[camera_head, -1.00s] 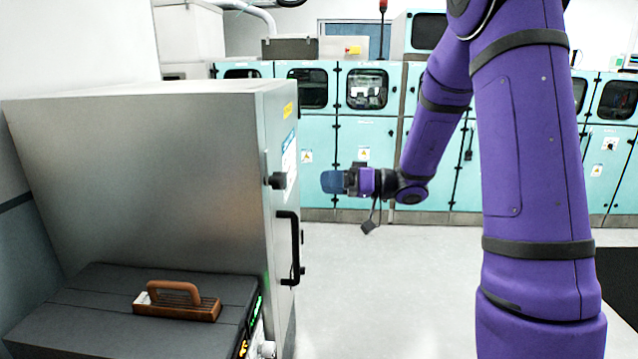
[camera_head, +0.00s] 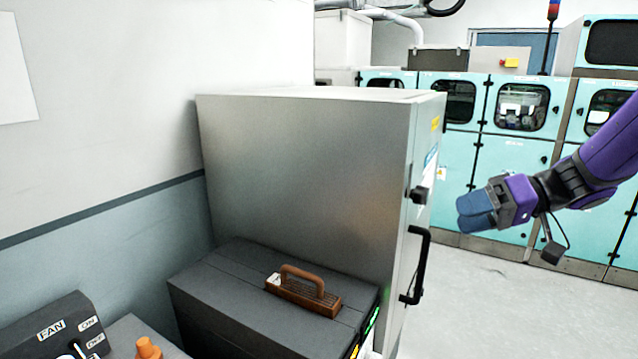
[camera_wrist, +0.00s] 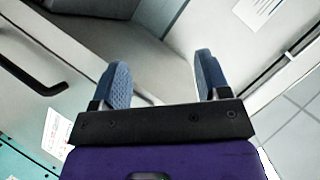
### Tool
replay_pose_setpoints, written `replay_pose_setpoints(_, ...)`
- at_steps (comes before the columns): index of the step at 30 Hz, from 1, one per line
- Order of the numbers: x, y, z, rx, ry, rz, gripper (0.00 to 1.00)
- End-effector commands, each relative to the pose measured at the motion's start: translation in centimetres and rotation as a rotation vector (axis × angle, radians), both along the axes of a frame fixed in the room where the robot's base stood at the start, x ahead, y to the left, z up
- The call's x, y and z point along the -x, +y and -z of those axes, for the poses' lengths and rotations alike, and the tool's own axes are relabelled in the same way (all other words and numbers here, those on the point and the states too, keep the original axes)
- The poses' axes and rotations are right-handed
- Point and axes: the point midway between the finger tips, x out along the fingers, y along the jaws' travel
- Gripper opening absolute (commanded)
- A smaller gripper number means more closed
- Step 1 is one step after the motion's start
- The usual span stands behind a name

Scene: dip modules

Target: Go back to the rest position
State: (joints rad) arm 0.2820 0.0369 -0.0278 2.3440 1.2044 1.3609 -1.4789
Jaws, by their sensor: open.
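My gripper (camera_head: 476,210) is at the right of the head view, in the air to the right of a grey metal cabinet (camera_head: 305,165). Its blue fingers point left toward the cabinet's front side, apart from the black door handle (camera_head: 416,265). In the wrist view my gripper (camera_wrist: 162,85) shows two blue fingers spread apart, with nothing between them. My purple arm runs off the right edge of the head view.
A brown block with a handle (camera_head: 303,289) lies on a dark grey box (camera_head: 225,290) in front of the cabinet. A fan switch box (camera_head: 62,325) is at lower left. Teal machines (camera_head: 490,165) line the back. Clear floor (camera_head: 470,310) lies at lower right.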

Motion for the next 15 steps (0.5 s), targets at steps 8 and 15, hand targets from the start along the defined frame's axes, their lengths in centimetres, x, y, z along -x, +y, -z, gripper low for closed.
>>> replay_pose_setpoints(8, 7.8, 1.5, -1.0, 0.339, 0.196, -0.002, 0.69)
replay_pose_setpoints(15, 13.0, 0.3, -1.5, 0.628, 0.257, 0.150, 0.69)
